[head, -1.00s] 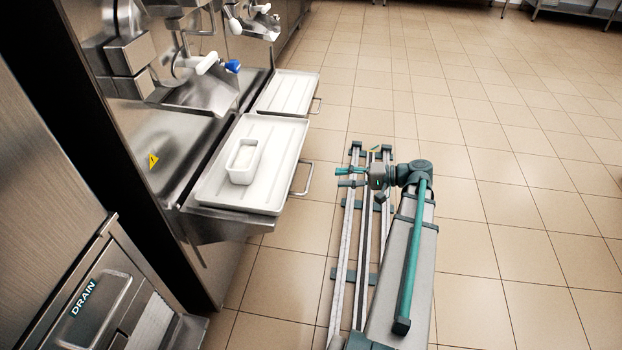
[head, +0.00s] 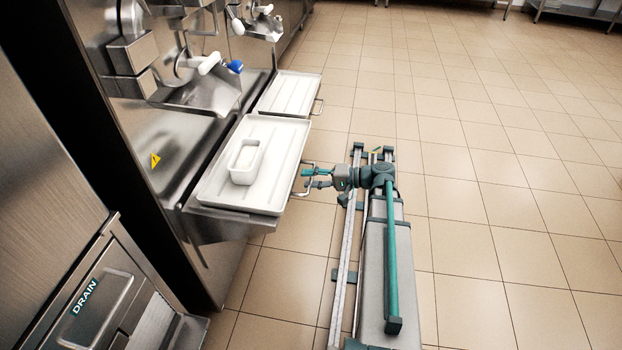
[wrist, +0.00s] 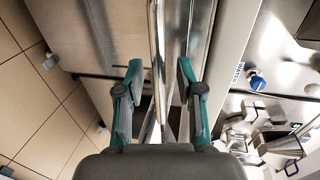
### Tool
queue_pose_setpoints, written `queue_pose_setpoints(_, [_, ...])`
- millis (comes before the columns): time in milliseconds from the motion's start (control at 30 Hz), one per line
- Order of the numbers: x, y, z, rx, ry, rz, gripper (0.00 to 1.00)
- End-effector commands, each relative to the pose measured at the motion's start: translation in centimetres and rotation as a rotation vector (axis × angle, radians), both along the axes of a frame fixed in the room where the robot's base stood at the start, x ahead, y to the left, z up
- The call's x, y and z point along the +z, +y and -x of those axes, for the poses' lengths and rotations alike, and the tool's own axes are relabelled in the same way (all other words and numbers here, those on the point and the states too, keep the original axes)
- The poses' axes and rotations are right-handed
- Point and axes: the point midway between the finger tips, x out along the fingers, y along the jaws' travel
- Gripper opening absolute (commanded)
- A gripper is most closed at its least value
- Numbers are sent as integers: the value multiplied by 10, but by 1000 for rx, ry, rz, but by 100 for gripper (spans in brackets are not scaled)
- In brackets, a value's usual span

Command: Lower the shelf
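The near shelf (head: 222,230) is a metal ledge standing out level from the freezer front, with a white tray (head: 272,172) on top. Its handle (head: 297,192) is a metal loop on the side facing the aisle. My gripper (head: 312,178) is at this handle, its fingers pointing left at the shelf and partly overlapping the loop. In the wrist view my gripper (wrist: 157,70) has its two teal fingers spread apart. A shiny bar, seemingly the handle (wrist: 155,40), runs between them. I cannot tell whether either finger touches it.
A white rectangular tub (head: 244,163) stands on the near tray. A second shelf with a white tray (head: 290,94) is just beyond. A panel marked DRAIN (head: 95,300) is at lower left. The tiled floor (head: 480,200) at right is clear.

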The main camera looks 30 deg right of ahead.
Motion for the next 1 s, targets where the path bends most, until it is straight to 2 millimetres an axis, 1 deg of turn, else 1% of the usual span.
queue_pose_setpoints(233, [0,1,-1,0,0,0,37])
queue_pose_setpoints(267, [0,1,0,0,0,0,35])
queue_pose_setpoints(400, [0,1,0,0,0,0,12])
queue_pose_setpoints(467, [0,1,0,0,0,0,2])
queue_pose_setpoints(500, [0,1,0,0,0,0,0])
queue_pose_setpoints(867, [-2,1,0,0,0,0,0])
queue_pose_setpoints(967, [-12,0,0,1,2,0,0])
queue_pose_setpoints(1000, [-20,0,0,1,2,1,0])
